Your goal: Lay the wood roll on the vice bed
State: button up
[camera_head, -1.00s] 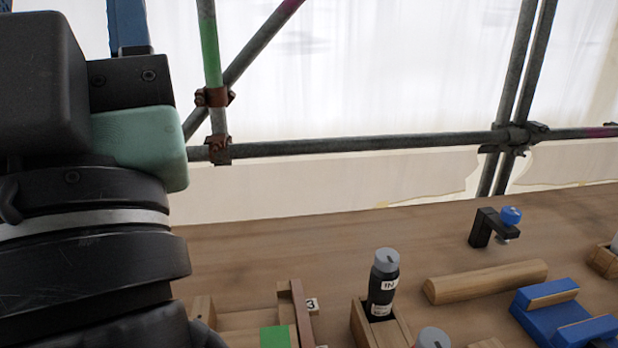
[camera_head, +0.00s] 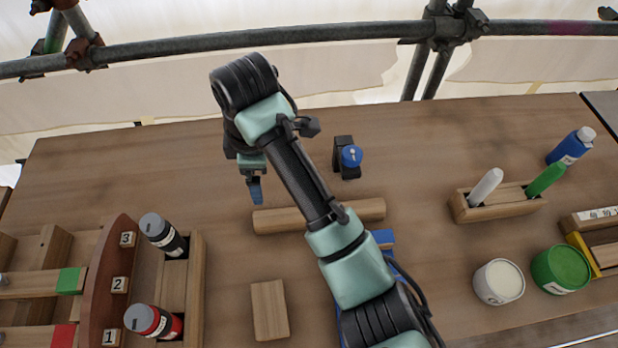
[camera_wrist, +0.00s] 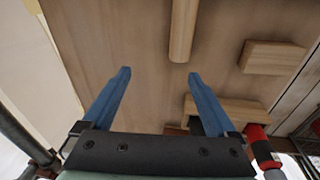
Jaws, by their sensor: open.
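The wood roll (camera_head: 282,220) is a light wooden cylinder lying on the bench in the middle of the head view, partly behind my arm. It also shows at the top of the wrist view (camera_wrist: 183,28). The blue vice (camera_head: 383,237) is just right of and nearer than the roll; my arm hides most of it, including its bed. My gripper (camera_head: 257,192) has blue fingers pointing down, above the bench near the roll's left end. In the wrist view my gripper (camera_wrist: 158,75) is open, with nothing between the fingers.
A black clamp with a blue knob (camera_head: 350,157) stands behind the roll. A wooden block (camera_head: 269,310) lies in front. A rack (camera_head: 196,290) with black and red bottles is left. A pen holder (camera_head: 500,203) and paint pots (camera_head: 499,282) are right. The back left bench is clear.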

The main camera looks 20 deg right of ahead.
aim_at(283, 213)
jog(key=s+f+b, duration=0.1)
jog(key=f, duration=0.1)
jog(key=s+d+f+g+b, duration=0.1)
jog(key=f+b, duration=0.1)
jog(key=f, duration=0.1)
jog(key=s+d+f+g+b, duration=0.1)
jog(key=f+b, duration=0.1)
jog(key=f, duration=0.1)
jog(key=shift+d+n, duration=0.15)
jog(key=shift+n, duration=0.15)
jog(key=shift+f+b, duration=0.85)
jog(key=shift+f, duration=0.1)
notch_tip(283, 213, down, 4)
jog(key=shift+d+f, duration=0.15)
jog(key=shift+w, duration=0.1)
grip_shut()
